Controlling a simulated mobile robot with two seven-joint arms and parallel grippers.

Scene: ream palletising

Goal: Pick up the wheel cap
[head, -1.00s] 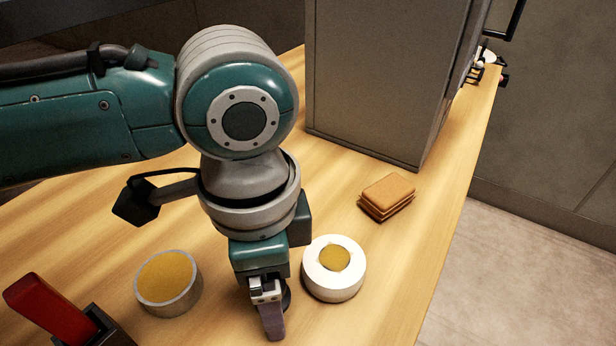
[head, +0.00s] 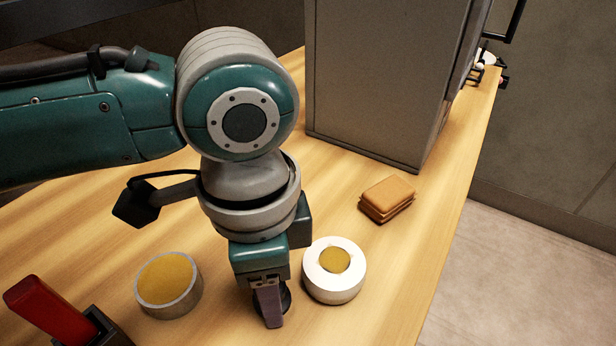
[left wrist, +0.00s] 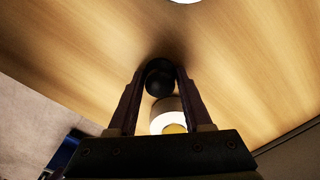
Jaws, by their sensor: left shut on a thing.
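The wheel cap (left wrist: 160,80) is a small round black piece, held between the two fingers in the left wrist view. In the head view only its dark edge (head: 286,298) shows beside the finger, low over or on the wooden table; I cannot tell which. My left gripper (head: 270,318) points down and is shut on the cap. Its fingertips (left wrist: 163,68) lie on either side of the cap in the left wrist view. My right gripper is not in view.
A white round piece with a gold centre (head: 346,284) stands close right of the gripper. A grey cylinder with a gold top (head: 168,280) is to the left. A red handle (head: 48,312) sits in a dark block. Brown stacked slabs (head: 388,195) and a grey cabinet (head: 375,80) lie farther back.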

